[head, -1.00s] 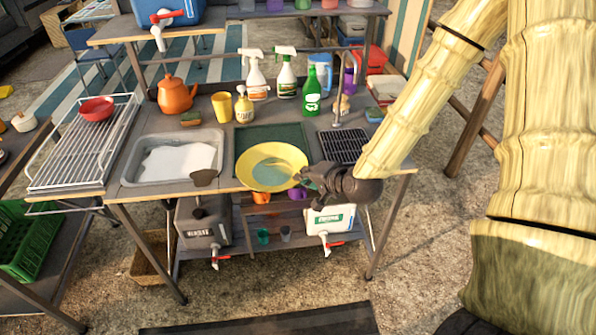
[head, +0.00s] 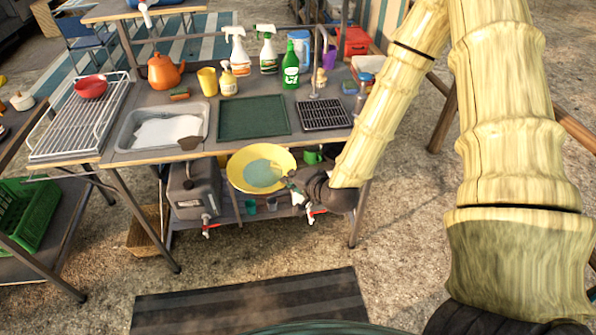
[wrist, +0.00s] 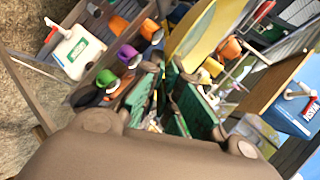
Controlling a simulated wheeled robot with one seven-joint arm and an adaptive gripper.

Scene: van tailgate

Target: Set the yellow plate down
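The yellow plate (head: 240,167), with a pale teal centre, shows in the head view just in front of the wash table's front edge and partly below it in the picture. Its inner face is turned towards the head camera. My gripper (head: 288,180) is shut on the plate's right rim. The fingertips are partly hidden by the plate in the head view.
The green mat (head: 254,118) on the table is bare. Left of it is a sink (head: 122,140) with white contents; right, a black drain grid (head: 324,115). A wire rack (head: 60,135) holds a red bowl (head: 91,87). Bottles and an orange teapot (head: 163,71) stand behind.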

